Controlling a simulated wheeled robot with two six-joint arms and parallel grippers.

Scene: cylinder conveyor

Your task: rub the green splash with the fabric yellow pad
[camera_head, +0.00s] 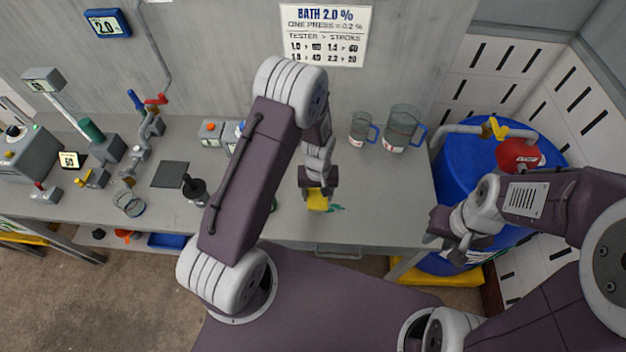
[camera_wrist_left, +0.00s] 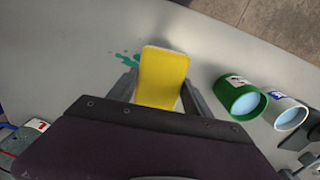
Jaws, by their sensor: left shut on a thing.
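The yellow pad (camera_head: 317,200) is held between the fingers of my left gripper (camera_head: 318,186), over the grey bench top. In the left wrist view the pad (camera_wrist_left: 162,76) stands out between the two fingers of my left gripper (camera_wrist_left: 158,95). The green splash (camera_head: 336,209) lies on the bench just right of the pad in the head view; part of it may be hidden. The splash (camera_wrist_left: 126,58) shows left of the pad in the wrist view. Whether the pad touches the bench cannot be told. My right gripper (camera_head: 458,245) hangs empty at the bench's right end, its fingers apart.
Two clear jugs (camera_head: 402,128) with blue handles stand at the back right of the bench (camera_head: 390,205). A green cup (camera_wrist_left: 241,98) and a white cup (camera_wrist_left: 290,113) are near the left gripper. A blue barrel (camera_head: 455,160) stands right of the bench.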

